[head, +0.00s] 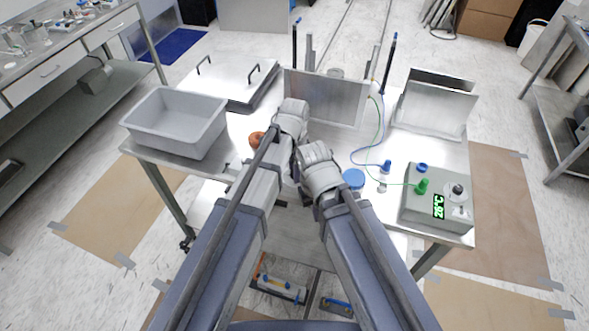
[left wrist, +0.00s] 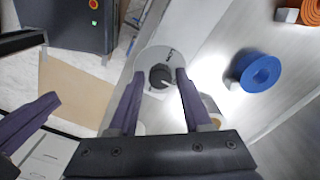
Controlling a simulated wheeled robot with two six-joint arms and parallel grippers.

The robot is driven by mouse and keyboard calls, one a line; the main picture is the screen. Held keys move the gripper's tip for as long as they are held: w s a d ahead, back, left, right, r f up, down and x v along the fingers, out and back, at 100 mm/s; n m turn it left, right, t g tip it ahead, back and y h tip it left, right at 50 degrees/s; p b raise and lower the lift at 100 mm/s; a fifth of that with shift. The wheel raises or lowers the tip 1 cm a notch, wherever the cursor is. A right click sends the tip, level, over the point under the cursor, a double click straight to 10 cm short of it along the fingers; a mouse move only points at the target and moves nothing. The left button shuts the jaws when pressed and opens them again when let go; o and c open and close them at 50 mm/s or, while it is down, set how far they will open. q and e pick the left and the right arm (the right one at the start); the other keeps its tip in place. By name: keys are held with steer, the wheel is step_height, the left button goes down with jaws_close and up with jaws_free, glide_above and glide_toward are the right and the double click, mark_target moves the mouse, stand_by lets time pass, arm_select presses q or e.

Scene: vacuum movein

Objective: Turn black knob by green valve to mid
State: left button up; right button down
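In the left wrist view a black knob (left wrist: 160,76) with a white pointer line sits on a round grey dial plate (left wrist: 146,61). My left gripper (left wrist: 159,74) is open, with a finger on either side of this knob; I cannot tell whether they touch it. I cannot find this knob in the head view, where my arms cover the table's middle. A green valve (head: 422,187) stands on the grey control box (head: 413,209) at the right. Another black knob (head: 458,189) is beside it on that box.
A blue ring-shaped part (left wrist: 260,70) and an orange one (left wrist: 304,10) lie right of the dial. A grey bin (head: 176,120) stands at the table's left. A blue valve (head: 386,166) with tubing stands left of the control box. A metal panel (head: 326,98) stands mid-table.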

arm_select(q)
steer(key=shift+o, duration=1.2)
step_height(320, 180, up, 8)
steer(key=p, duration=0.8)
steer(key=shift+f, duration=0.1)
